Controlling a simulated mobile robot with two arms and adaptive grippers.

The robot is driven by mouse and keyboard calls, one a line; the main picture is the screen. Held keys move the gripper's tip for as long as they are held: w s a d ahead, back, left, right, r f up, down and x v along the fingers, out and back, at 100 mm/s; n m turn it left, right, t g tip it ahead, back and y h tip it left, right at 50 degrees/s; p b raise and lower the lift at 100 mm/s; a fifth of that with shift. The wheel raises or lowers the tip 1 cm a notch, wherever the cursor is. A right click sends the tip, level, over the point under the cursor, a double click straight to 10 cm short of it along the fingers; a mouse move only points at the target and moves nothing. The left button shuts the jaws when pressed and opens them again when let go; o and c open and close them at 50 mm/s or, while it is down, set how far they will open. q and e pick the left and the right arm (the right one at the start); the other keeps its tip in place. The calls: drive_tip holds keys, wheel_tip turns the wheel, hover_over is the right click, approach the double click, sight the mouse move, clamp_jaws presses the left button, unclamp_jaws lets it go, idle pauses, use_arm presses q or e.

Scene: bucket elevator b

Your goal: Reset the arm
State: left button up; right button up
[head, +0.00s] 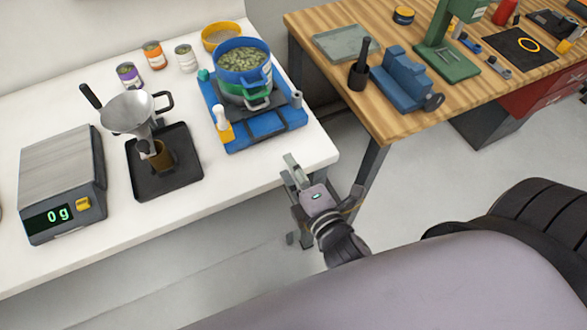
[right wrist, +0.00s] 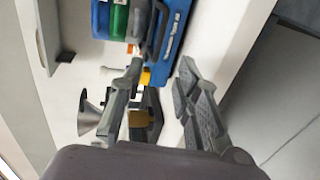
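My right gripper (head: 292,172) is just off the front right edge of the white table (head: 225,185) in the head view, with its fingers toward the table. In the right wrist view its two fingers (right wrist: 158,78) are spread apart, with nothing held between them. My left gripper is not in view.
On the white table stand a scale (head: 62,170) reading 0 g, a metal funnel (head: 127,112) over a black tray (head: 185,185), several small jars, and a blue base (head: 270,133) with a blue-and-green bucket (head: 243,88). A wooden workbench (head: 395,125) with tools is at the right.

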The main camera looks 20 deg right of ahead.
drive_tip(key=shift+s, duration=0.25)
idle(0.3)
drive_tip(key=s+a+f+m+g, duration=0.1)
drive_tip(key=s+f+m+g, duration=0.2)
drive_tip(key=f, duration=1.2)
drive_tip(key=s+a+f+m+g, duration=0.1)
drive_tip(key=s+f+m+g, duration=0.25)
drive_tip(key=f, duration=1.05)
drive_tip(key=s+d+f+m+g, duration=0.4)
drive_tip(key=s+d+f, duration=0.1)
drive_tip(key=s+f, duration=0.5)
drive_tip(key=s+d+f+m+g, duration=0.4)
drive_tip(key=s+f, duration=0.7)
drive_tip(key=s, duration=0.3)
drive_tip(key=shift+d+f+m+h, duration=0.3)
drive_tip(key=shift+d+m, duration=0.45)
drive_tip(key=shift+d, duration=0.05)
drive_tip(key=shift+s, duration=0.1)
